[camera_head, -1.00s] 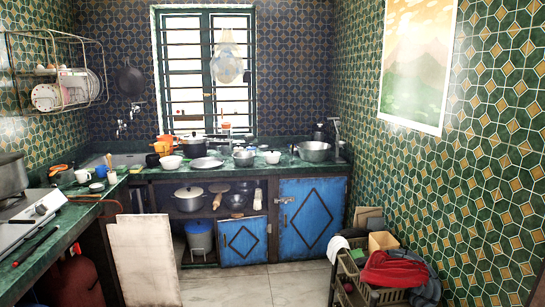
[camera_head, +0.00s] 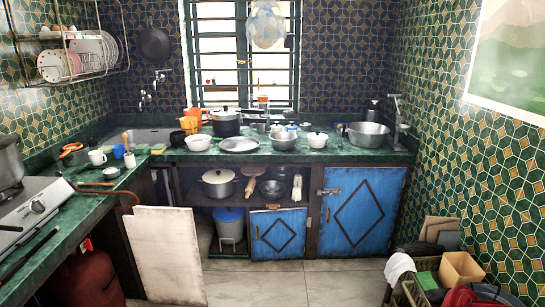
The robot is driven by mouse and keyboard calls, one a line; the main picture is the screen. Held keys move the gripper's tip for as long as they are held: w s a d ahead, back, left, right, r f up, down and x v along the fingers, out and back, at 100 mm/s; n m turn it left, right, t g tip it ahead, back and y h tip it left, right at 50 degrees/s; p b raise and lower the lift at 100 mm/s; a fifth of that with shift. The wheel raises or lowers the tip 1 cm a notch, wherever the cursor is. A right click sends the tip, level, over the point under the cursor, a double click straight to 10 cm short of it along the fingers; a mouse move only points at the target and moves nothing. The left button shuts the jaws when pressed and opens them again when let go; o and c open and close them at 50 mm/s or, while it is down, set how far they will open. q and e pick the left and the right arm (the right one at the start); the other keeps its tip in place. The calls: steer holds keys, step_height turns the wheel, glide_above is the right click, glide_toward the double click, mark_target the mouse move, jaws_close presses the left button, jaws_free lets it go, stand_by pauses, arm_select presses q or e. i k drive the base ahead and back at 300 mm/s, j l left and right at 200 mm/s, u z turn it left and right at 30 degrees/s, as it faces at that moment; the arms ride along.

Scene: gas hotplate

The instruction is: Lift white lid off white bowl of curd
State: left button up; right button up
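A small white bowl (camera_head: 317,142) stands on the green counter (camera_head: 350,155) below the window, right of the middle. A white lid (camera_head: 317,134) with a small dark knob appears to sit on it. The inside of the bowl is hidden, so no curd shows. Another white bowl (camera_head: 198,144) stands further left on the same counter; what is in it is too small to tell. Neither of my grippers shows in the head view.
A metal plate (camera_head: 240,145), a metal bowl (camera_head: 284,141) and a dark pot (camera_head: 226,122) stand near the lidded bowl. A large metal basin (camera_head: 368,135) is to its right. A pale board (camera_head: 168,255) leans below the left counter. The tiled floor (camera_head: 290,289) ahead is clear.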

mark_target(317, 135)
steer(key=i+j+z, duration=0.1)
steer(key=i, duration=0.5)
steer(key=i+j+z, duration=0.15)
steer(key=i, duration=0.45)
steer(key=i+j+z, duration=0.1)
steer(key=i, duration=0.55)
